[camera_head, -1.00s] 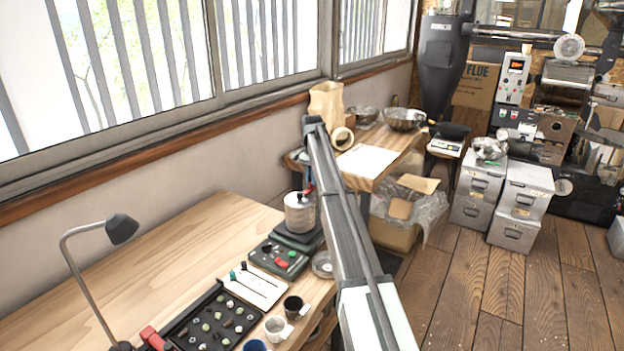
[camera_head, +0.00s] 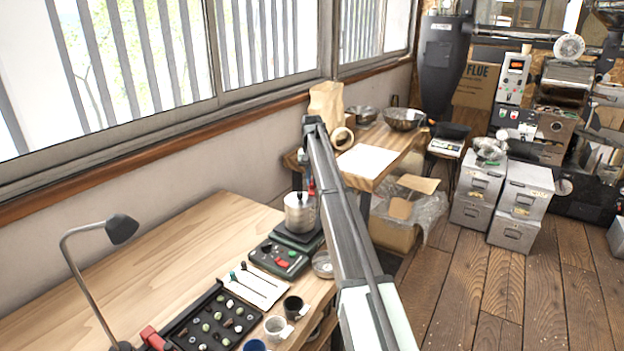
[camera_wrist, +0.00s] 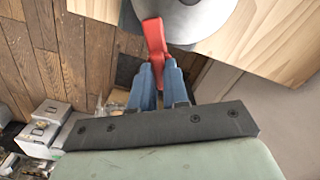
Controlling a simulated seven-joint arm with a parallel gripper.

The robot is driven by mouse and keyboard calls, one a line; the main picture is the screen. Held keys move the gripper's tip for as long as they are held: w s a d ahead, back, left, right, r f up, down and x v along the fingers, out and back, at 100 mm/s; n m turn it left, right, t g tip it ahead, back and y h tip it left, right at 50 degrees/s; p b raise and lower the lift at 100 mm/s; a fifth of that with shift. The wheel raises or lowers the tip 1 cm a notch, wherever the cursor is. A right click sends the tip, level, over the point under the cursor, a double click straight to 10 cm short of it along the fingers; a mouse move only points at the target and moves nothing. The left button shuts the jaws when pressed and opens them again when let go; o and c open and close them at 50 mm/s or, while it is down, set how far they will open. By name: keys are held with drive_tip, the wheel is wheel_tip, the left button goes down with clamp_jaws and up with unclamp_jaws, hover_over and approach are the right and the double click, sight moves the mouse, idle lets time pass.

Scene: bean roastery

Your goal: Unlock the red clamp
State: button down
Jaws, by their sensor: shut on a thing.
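In the wrist view, the red clamp (camera_wrist: 153,38) is a lever on the side of a round grey metal canister (camera_wrist: 200,16). My gripper (camera_wrist: 157,84) has its two blue fingers closed on the lower part of the red clamp, one on each side. In the head view, the silver canister (camera_head: 299,213) with a knobbed lid stands on a dark base near the far end of the wooden bench. My forearm hides most of the clamp and gripper there.
The wooden bench (camera_head: 190,240) carries a dark control box with buttons (camera_head: 278,258), a black sample tray (camera_head: 205,320), cups and a lamp (camera_head: 122,229). A red object (camera_head: 152,337) lies by the tray. A second table with a paper bag (camera_head: 325,103) stands behind.

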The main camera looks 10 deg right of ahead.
sight(312, 181)
drive_tip(key=n, duration=0.6)
drive_tip(key=shift+n, duration=0.3)
drive_tip(key=n, duration=0.5)
drive_tip(key=shift+n, duration=0.4)
drive_tip(key=c, duration=1.1)
unclamp_jaws()
wheel_tip(312, 181, up, 14)
drive_tip(key=shift+f, duration=0.1)
